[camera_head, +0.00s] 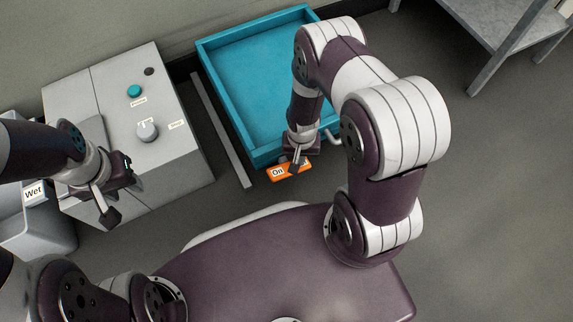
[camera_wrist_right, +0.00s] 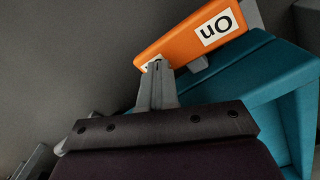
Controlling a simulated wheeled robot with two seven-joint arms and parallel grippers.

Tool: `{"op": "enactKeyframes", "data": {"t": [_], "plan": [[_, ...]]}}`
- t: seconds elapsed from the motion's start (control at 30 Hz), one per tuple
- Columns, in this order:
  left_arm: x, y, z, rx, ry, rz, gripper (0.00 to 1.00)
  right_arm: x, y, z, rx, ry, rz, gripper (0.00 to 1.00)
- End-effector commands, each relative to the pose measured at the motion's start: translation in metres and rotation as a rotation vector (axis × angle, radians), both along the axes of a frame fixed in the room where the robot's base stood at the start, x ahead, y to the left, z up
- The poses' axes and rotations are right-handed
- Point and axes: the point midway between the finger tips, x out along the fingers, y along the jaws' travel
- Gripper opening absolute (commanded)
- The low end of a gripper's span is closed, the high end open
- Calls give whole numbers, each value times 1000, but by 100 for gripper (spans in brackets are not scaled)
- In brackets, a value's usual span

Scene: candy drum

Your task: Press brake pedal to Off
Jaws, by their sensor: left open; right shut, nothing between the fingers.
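The brake pedal (camera_head: 279,172) is an orange plate at the front edge of the teal tray (camera_head: 222,43). A white "On" label shows at its left end; the rest of its face is partly hidden by my right gripper in the head view. My right gripper (camera_head: 296,166) points down over the pedal, shut and empty. In the right wrist view, the shut fingertips (camera_wrist_right: 157,66) overlap the lower end of the orange pedal (camera_wrist_right: 185,42), away from the "On" label; I cannot tell whether they touch. My left gripper (camera_head: 118,190) is open and empty on the left.
A grey control box (camera_head: 185,150) with a teal button (camera_head: 134,91) and a grey knob (camera_head: 147,131) stands left of the tray. A grey bin labelled "Wet" (camera_head: 34,192) is at far left. A metal table (camera_head: 490,25) stands at the upper right. Floor at right is clear.

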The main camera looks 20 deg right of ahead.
Motion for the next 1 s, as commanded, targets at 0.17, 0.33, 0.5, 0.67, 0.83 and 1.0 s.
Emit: {"op": "enactKeyframes", "data": {"t": [0.17,0.33,0.5,0.67,0.83,1.0], "plan": [[0,0,26,0,0,0,43,0,0,25,0,0,0,0],[0,0,45,0,0,0,43,0,0,43,0,0,0,0],[0,0,64,0,0,0,43,0,0,60,0,-1,0,0],[0,0,70,0,0,0,43,0,0,65,0,0,0,0],[0,0,67,0,0,0,43,0,0,63,0,0,0,0],[0,0,67,0,0,0,43,0,0,63,0,0,0,0]]}}
